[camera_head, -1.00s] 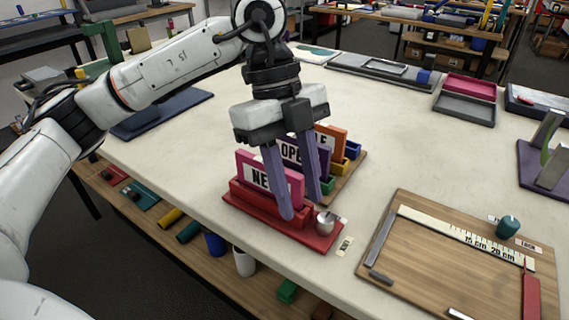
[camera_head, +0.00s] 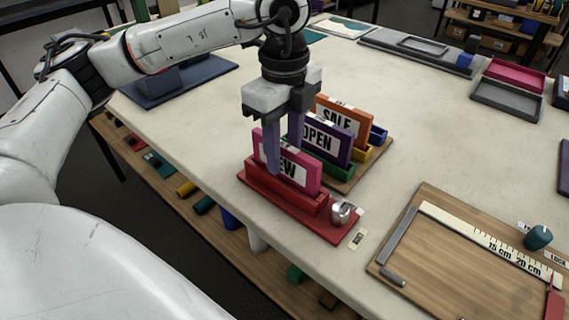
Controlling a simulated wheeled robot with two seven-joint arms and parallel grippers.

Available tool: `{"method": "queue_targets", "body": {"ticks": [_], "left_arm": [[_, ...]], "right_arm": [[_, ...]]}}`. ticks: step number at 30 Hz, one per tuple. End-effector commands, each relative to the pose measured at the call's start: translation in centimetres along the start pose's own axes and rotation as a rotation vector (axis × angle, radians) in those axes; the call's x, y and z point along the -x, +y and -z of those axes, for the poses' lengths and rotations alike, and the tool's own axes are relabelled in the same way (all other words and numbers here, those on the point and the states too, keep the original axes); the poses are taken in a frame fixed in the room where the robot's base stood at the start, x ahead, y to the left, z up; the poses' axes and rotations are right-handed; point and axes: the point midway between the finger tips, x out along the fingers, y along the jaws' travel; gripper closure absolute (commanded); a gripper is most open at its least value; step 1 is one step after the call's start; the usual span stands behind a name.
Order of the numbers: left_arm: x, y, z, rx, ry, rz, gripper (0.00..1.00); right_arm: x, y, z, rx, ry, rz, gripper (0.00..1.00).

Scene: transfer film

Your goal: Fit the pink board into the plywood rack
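The pink board (camera_head: 309,178), lettered NEW, stands upright in a red rack (camera_head: 292,206) near the table's front edge. The plywood rack (camera_head: 346,184) is just behind it, with green, yellow and blue holders. The purple OPEN board (camera_head: 337,143) and the orange SALE board (camera_head: 355,122) stand upright in it. My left gripper (camera_head: 284,158) points down over the left part of the pink board. One finger is in front of the board, covering the first letter; the other is behind it, its tip hidden. The fingers look apart. My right gripper is not in view.
A silver knob (camera_head: 343,212) sits on the red rack's right end. A wooden measuring board (camera_head: 455,245) with a ruler and a teal knob (camera_head: 538,238) lies at the right. Trays (camera_head: 508,101) stand at the back right. The tabletop between is clear.

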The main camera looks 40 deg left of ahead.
Motion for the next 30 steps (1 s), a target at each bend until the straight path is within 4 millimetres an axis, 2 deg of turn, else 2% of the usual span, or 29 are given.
{"method": "queue_targets", "body": {"ticks": [4, 11, 17, 18, 26, 30], "left_arm": [[-1.4, 0.1, 0.0, -0.001, 0.000, -0.001, 0.66], [-1.6, 0.0, 0.0, -0.001, 0.001, 0.000, 0.66], [-1.6, 0.0, 0.0, -0.001, 0.001, 0.000, 0.98], [-1.6, 0.0, 0.0, -0.001, 0.001, 0.000, 1.00], [-1.5, 0.0, 0.1, -0.001, 0.001, 0.001, 1.00], [-0.3, -0.1, 0.1, 0.000, 0.001, 0.005, 1.00]], "right_arm": [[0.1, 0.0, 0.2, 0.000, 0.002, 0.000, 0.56], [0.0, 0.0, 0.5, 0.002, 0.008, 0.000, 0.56], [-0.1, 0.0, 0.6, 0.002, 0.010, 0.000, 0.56], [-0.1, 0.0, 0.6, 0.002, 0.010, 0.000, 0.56], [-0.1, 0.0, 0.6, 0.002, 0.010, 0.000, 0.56], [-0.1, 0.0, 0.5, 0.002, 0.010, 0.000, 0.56]]}}
